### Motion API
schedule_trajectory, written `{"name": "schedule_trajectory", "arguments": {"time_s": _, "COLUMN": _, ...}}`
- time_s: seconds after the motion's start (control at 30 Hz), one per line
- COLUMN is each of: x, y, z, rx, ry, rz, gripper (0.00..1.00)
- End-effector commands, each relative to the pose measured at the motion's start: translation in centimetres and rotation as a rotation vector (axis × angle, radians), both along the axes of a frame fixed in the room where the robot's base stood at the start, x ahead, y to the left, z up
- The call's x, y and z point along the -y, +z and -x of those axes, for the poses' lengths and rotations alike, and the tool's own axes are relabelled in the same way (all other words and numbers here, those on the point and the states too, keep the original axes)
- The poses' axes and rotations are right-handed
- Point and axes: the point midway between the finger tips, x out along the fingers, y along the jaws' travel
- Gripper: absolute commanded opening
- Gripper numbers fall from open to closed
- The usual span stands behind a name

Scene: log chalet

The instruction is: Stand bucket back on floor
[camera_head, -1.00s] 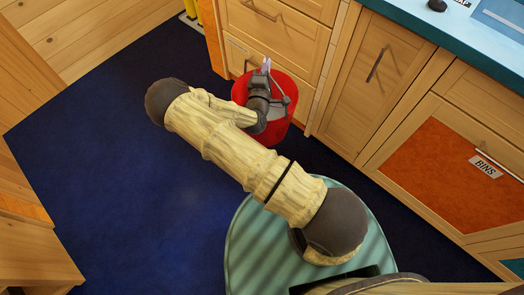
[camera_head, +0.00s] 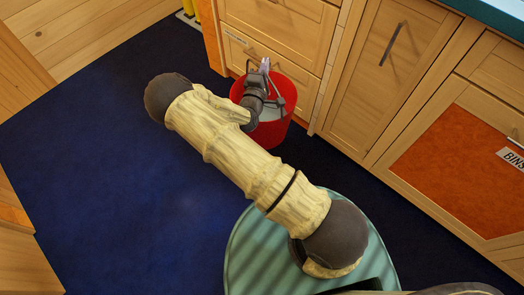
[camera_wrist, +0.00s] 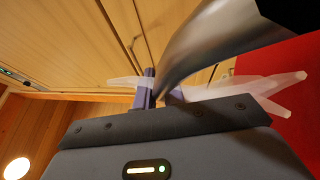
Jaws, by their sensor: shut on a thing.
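The red bucket (camera_head: 273,132) is upright or nearly so in the head view, in front of the wooden drawers, with its pale inside showing. I cannot tell whether its base touches the floor. My gripper (camera_head: 265,66) is over the bucket's rim, and part of the bucket is hidden behind my wrist. In the wrist view my gripper (camera_wrist: 162,92) is shut on the bucket's grey metal handle (camera_wrist: 200,42), which curves up to the right. The bucket's red wall (camera_wrist: 291,105) fills the right edge there.
Wooden drawers (camera_head: 285,30) and a cupboard door (camera_head: 385,75) stand close behind and right of the bucket. An orange bin front (camera_head: 455,165) is at the right. The dark blue floor (camera_head: 110,165) is clear to the left. Wooden furniture (camera_head: 25,255) edges the lower left.

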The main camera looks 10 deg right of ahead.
Motion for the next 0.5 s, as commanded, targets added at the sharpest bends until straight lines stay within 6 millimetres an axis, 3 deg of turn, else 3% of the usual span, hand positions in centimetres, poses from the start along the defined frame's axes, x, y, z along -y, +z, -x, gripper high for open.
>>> {"name": "schedule_trajectory", "arguments": {"time_s": 0.5, "x": 0.1, "y": -4.6, "z": -1.3, "rx": 0.02, "ry": -0.049, "rz": 0.002, "gripper": 0.0}}
